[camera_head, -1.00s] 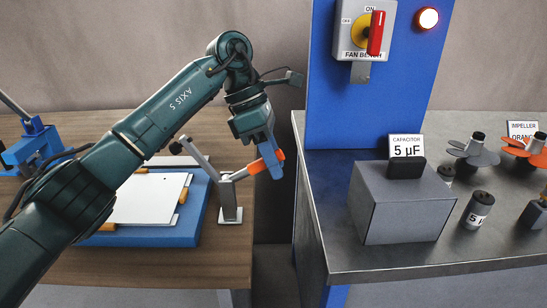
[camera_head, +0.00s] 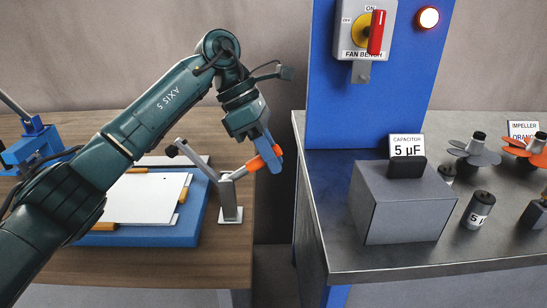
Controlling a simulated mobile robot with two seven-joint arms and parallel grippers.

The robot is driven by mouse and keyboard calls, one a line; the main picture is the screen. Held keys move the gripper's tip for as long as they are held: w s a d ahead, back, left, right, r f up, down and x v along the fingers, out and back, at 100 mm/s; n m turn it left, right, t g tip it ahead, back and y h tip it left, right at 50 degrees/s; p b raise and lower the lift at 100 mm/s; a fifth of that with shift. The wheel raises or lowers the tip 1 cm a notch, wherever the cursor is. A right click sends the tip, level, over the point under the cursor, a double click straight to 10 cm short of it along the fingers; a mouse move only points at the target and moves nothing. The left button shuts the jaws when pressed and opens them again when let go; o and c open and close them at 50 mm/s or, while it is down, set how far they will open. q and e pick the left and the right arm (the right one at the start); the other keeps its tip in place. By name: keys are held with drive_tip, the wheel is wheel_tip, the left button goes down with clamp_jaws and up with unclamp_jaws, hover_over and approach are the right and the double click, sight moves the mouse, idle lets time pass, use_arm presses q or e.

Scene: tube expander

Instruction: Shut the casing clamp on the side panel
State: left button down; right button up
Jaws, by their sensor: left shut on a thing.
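The casing clamp (camera_head: 229,195) is a grey metal toggle clamp on an upright post at the right edge of the blue fixture (camera_head: 201,207). Its arm slants up to the left, and its dark tip (camera_head: 172,151) is raised above the side panel (camera_head: 145,199), a white plate lying on the fixture. The clamp's orange handle (camera_head: 255,164) points up to the right. My left gripper (camera_head: 269,160), with blue fingers, is shut on this handle near its end. My left forearm hides the panel's left part. My right gripper is not in view.
A metal bench (camera_head: 330,215) stands to the right across a narrow gap. It bears a grey box (camera_head: 402,207), capacitors (camera_head: 478,210) and impellers (camera_head: 474,152). A blue post (camera_head: 335,110) with a red switch (camera_head: 376,33) rises behind. A blue tool (camera_head: 35,145) stands at the far left.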

use_arm(q)
drive_tip(key=shift+a+r+h, duration=0.45)
drive_tip(key=shift+h, duration=0.25)
drive_tip(key=shift+a+r+h+b, duration=0.4)
drive_tip(key=shift+a+h+b, duration=0.1)
drive_tip(key=shift+h+b, duration=0.15)
drive_tip(key=shift+a+r+h+b, duration=0.35)
drive_tip(key=shift+a+h, duration=0.1)
drive_tip(key=shift+h, duration=0.3)
drive_tip(key=shift+a+r+m, duration=0.15)
drive_tip(key=shift+m, duration=0.15)
drive_tip(key=shift+a+r+h+b, duration=0.25)
drive_tip(key=shift+a+h+b, duration=0.1)
drive_tip(key=shift+h, duration=0.35)
drive_tip(key=shift+a+r+h, duration=0.1)
drive_tip(key=shift+a+h, duration=0.05)
drive_tip(key=shift+h, duration=0.15)
drive_tip(key=shift+r, duration=0.1)
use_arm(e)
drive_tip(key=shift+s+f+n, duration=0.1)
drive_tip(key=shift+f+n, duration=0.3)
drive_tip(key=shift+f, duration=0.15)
